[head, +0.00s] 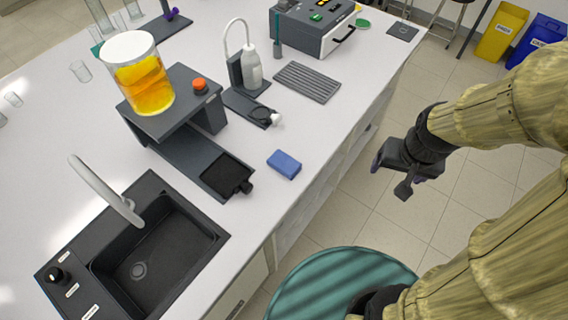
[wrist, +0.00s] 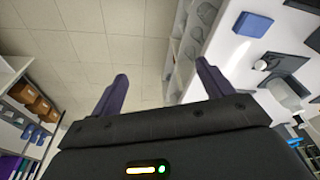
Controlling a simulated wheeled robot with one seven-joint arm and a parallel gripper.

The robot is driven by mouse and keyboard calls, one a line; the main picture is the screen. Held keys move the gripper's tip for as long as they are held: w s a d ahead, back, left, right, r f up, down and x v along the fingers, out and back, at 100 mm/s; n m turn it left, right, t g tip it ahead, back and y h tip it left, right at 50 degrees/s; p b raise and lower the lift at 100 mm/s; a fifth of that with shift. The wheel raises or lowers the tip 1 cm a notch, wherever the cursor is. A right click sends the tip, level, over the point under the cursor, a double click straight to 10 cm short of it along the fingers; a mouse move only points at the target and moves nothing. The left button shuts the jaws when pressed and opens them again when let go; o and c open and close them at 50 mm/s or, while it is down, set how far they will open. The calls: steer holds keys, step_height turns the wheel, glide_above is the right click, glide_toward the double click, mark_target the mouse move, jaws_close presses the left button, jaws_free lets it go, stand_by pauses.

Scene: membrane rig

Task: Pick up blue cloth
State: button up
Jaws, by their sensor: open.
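The blue cloth (head: 284,164) is a small folded block lying flat on the white counter near its front edge. A blue patch on the counter in the wrist view (wrist: 253,25) looks like the same cloth. My gripper (head: 389,176) hangs over the floor, to the right of the counter and apart from the cloth. In the wrist view my gripper's two fingers (wrist: 162,72) are spread, with nothing between them. No part of the cloth is hidden in the head view.
A dark stand (head: 170,140) with an amber-filled vessel (head: 145,84) is left of the cloth. A black sink (head: 140,255) is at lower left. The counter around the cloth is clear.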

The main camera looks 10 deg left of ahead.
steer(key=o, duration=0.4)
steer(key=w+a+f+m+b, duration=0.1)
steer(key=w+a, duration=0.2)
steer(key=a, duration=0.1)
steer(key=w+a+f+g+b, duration=0.1)
steer(key=w+a, duration=0.2)
steer(key=a, duration=0.1)
steer(key=w+a+f+m+b, duration=0.1)
steer(key=w+a+f, duration=0.1)
steer(key=w+a, duration=0.2)
steer(key=shift+a+m+g+y, duration=0.3)
steer(key=shift+a+g, duration=0.1)
steer(key=shift+a, duration=0.05)
steer(key=m+b, duration=0.2)
steer(key=b, duration=0.1)
glide_above(283, 161)
step_height(283, 161, down, 3)
steer(key=shift+g, duration=0.4)
step_height(283, 161, down, 12)
steer(key=p, duration=0.2)
steer(key=shift+f+p, duration=0.2)
steer(key=shift+p, duration=0.15)
